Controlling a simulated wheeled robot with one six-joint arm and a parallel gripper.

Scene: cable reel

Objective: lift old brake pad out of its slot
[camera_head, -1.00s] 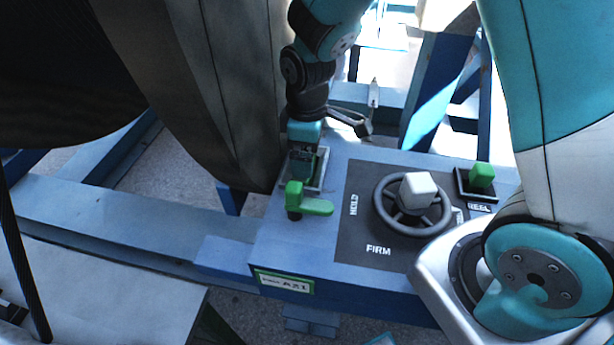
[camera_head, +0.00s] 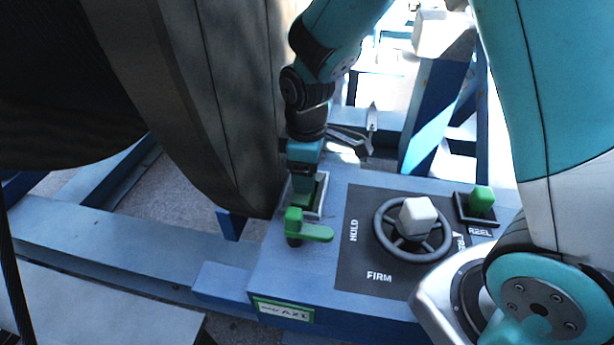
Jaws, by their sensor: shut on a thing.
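My gripper (camera_head: 303,186) points down at the framed slot (camera_head: 321,190) at the left of the blue console, behind a green lever. Its fingers are shut on the old brake pad, which is largely hidden by the fingers and the lever. I cannot tell how far the pad sits in the slot.
The green lever (camera_head: 313,232) stands just in front of the slot. A dark handwheel (camera_head: 412,229) with a pale knob and a green block (camera_head: 481,200) are to the right. The large dark reel (camera_head: 205,110) rises close on the left of my gripper.

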